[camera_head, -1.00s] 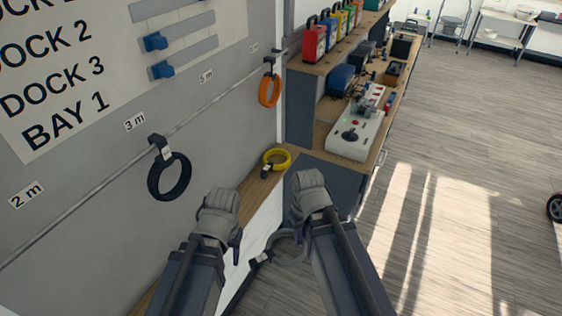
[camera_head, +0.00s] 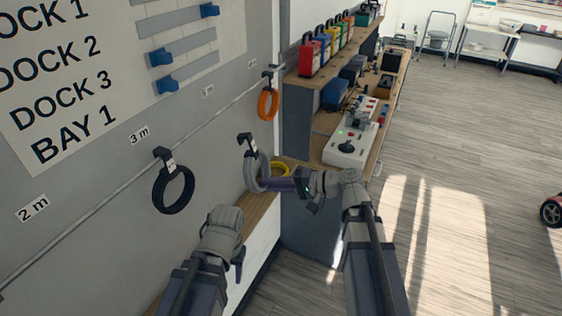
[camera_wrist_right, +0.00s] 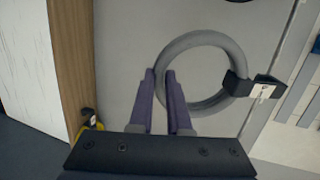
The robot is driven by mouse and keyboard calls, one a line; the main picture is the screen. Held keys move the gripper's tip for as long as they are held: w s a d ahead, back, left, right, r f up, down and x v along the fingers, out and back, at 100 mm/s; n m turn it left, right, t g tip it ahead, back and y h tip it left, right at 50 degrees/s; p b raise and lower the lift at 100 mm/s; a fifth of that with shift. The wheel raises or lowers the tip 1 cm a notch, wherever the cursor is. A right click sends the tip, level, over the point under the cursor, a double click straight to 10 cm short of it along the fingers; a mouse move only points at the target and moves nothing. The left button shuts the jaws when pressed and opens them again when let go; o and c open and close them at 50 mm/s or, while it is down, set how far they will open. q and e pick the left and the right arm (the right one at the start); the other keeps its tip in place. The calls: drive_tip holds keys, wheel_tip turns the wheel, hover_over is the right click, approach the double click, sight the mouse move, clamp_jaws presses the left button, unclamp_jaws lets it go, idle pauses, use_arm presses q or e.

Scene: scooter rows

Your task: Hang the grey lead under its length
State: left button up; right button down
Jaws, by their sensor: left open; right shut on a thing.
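The grey lead (camera_head: 251,172) is a coiled ring with a black hook (camera_head: 246,143) carrying a white tag. My right gripper (camera_head: 275,184) is shut on the coil's side with its purple fingers and holds it in the air, in front of the grey wall panel. In the right wrist view the fingers (camera_wrist_right: 162,80) close on the left of the grey ring (camera_wrist_right: 205,39), and its hook (camera_wrist_right: 258,88) points right. In the head view the hook appears below the rail (camera_head: 110,181), apart from it. My left gripper (camera_head: 226,222) is open and empty, lower left of the lead.
A black lead (camera_head: 174,190) hangs on the rail below the 3 m label (camera_head: 139,134). An orange lead (camera_head: 268,105) hangs farther along. A 2 m label (camera_head: 32,208) is at left. A yellow lead (camera_head: 281,169) lies on the wooden ledge, partly behind my right gripper.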

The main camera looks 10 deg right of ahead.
sight(267, 156)
drive_tip(key=w+d+r+t, duration=0.1)
drive_tip(key=r, duration=0.1)
drive_tip(key=d+r+m+t, duration=0.1)
drive_tip(key=r, duration=0.1)
drive_tip(key=w+d+r+m+t+y, duration=0.1)
drive_tip(key=r+t, duration=0.1)
drive_tip(key=shift+w+d, duration=0.25)
drive_tip(key=shift+w, duration=0.1)
drive_tip(key=f+b+x, duration=0.2)
drive_tip(key=x, duration=1.2)
idle(0.6)
idle(0.3)
drive_tip(key=c, duration=0.8)
unclamp_jaws()
